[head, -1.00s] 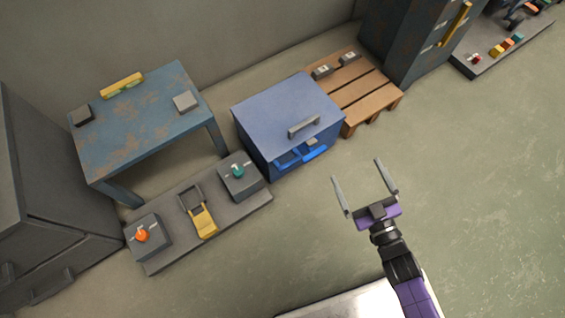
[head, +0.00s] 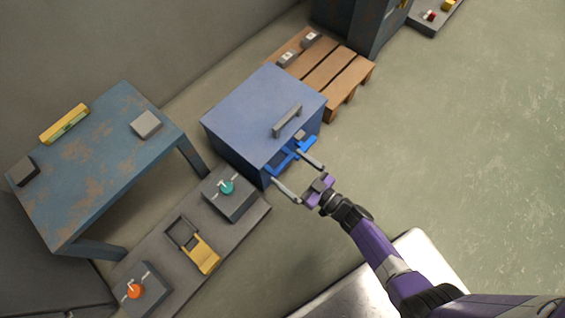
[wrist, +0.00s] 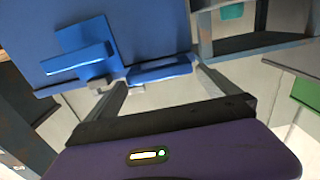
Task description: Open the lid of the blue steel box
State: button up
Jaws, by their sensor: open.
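The blue steel box (head: 245,115) stands on the floor in the middle of the head view, its flat lid down. A grey bar handle (head: 288,121) sits on the lid near its front edge. Bright blue fittings (head: 296,157) stick out from the front face; they also show in the wrist view (wrist: 160,71). My gripper (head: 298,174) is open and empty just in front of these fittings, its fingers pointing at the box. In the wrist view the fingers reach toward the front face (wrist: 150,30). I cannot tell whether they touch it.
A wooden pallet (head: 325,75) stands behind the box. A low grey slab (head: 185,225) with a teal knob unit, a yellow-handled device and an orange knob unit lies to the left. A worn blue table (head: 95,160) is further left. The floor at right is clear.

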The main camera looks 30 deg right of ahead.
aim_at(286, 165)
jog(key=shift+x, duration=1.55)
jog(key=shift+c, duration=0.2)
